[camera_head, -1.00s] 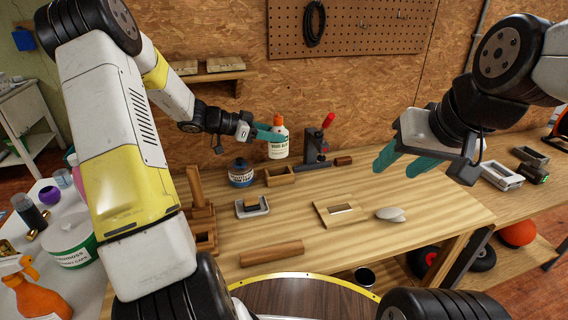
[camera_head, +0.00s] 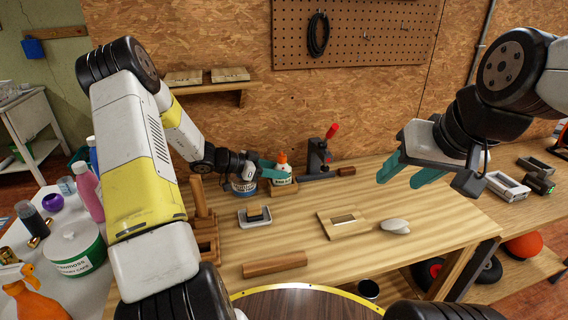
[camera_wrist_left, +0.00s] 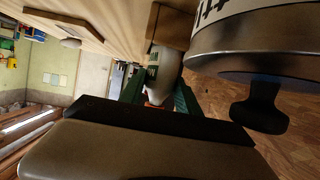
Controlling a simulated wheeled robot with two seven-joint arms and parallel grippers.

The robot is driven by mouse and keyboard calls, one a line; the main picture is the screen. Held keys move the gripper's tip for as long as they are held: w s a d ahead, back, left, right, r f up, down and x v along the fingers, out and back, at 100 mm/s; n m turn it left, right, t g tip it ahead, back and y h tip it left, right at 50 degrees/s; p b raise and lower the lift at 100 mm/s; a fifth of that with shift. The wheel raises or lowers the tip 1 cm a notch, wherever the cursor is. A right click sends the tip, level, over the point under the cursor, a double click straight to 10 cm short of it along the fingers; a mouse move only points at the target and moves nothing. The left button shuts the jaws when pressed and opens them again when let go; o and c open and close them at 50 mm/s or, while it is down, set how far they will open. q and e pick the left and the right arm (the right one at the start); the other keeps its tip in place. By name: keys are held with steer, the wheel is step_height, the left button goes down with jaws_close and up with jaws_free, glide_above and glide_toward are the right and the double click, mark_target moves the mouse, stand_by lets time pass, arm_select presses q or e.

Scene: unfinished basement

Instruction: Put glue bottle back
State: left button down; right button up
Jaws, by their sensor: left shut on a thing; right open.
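The white glue bottle (camera_head: 282,176) with its orange cap stands upright at the back of the workbench. Its lower part is hidden by the small wooden box (camera_head: 284,190), so it appears to be in the box; whether it rests on the bottom cannot be told. My left gripper (camera_head: 275,170) is shut on the bottle from the left. In the left wrist view the bottle (camera_wrist_left: 165,72) is between the green fingers, against the wooden box (camera_wrist_left: 172,24). My right gripper (camera_head: 400,177) is open and empty above the right side of the bench.
A clamp-like tool with a red handle (camera_head: 331,132) stands to the right.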

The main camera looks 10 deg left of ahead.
arm_select(q)
steer(key=c, duration=0.9)
jaws_free()
steer(key=shift+f, duration=0.1)
steer(key=shift+o, duration=0.2)
steer(key=shift+a+r, duration=0.1)
steer(key=shift+r, duration=0.1)
steer(key=v, duration=1.1)
steer(key=shift+s+a+r, duration=0.1)
steer(key=shift+s+a, duration=0.2)
